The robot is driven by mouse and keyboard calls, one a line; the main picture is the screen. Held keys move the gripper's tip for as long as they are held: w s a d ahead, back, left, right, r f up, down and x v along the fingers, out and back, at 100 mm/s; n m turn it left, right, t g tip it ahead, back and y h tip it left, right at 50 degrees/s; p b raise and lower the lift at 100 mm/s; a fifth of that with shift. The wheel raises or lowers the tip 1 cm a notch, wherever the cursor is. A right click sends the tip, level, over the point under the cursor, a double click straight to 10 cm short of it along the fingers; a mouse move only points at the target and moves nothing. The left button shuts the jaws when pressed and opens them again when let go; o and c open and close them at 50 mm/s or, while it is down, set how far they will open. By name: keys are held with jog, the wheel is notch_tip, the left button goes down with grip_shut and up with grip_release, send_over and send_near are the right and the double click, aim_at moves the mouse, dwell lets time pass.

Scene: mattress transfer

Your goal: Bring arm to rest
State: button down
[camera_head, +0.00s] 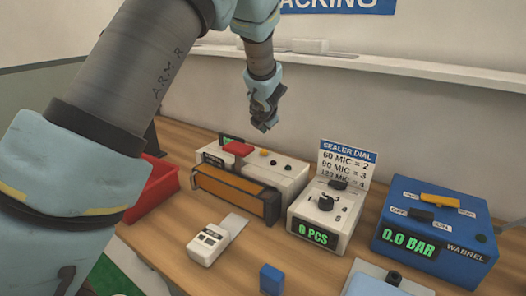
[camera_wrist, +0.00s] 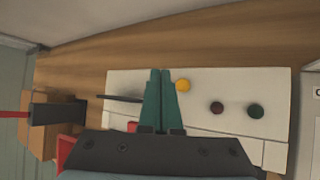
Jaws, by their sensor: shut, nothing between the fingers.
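My arm reaches in from the left of the head view, and my gripper (camera_head: 264,124) hangs in the air above the back of the table (camera_head: 172,236). In the wrist view my gripper's two teal fingers (camera_wrist: 158,82) are together with nothing between them. Below it stands a white machine (camera_head: 285,172) with an orange-brown front and a red part on top. The wrist view shows the machine's pale top (camera_wrist: 225,85) with a yellow, a dark red and a dark green button. My gripper looks apart from the machine.
A counter box (camera_head: 316,238) reading 0 PCS stands right of the machine, with a dial sign behind. A blue box (camera_head: 437,243) reads 0.0 BAR. A red bin (camera_head: 155,190), a small white device (camera_head: 208,245) and a blue block (camera_head: 271,279) are nearer. A white ledge (camera_head: 400,66) runs along the wall.

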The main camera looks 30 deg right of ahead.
jog(key=w+a+n, duration=0.1)
jog(key=a+n, duration=0.1)
jog(key=a, duration=0.1)
jog(key=w+a+n+y, duration=0.1)
jog(key=a+n, duration=0.2)
jog(key=a, duration=0.1)
jog(key=a+n, duration=0.3)
jog(key=a, duration=0.1)
jog(key=shift+w+r+y, duration=0.3)
jog(key=shift+w+y, duration=0.1)
jog(key=s+a+n+g+y, duration=0.2)
jog(key=s+a+n, duration=0.1)
jog(key=a+n, duration=1.4)
jog(key=s+a+f+n+g, duration=0.1)
jog(key=s+a+n+g, duration=0.3)
jog(key=s+a+n, duration=1.2)
jog(key=s+n, duration=0.2)
jog(key=n, duration=0.6)
jog(key=shift+s+g, duration=0.25)
jog(key=shift+g, duration=0.15)
jog(key=shift+d, duration=0.15)
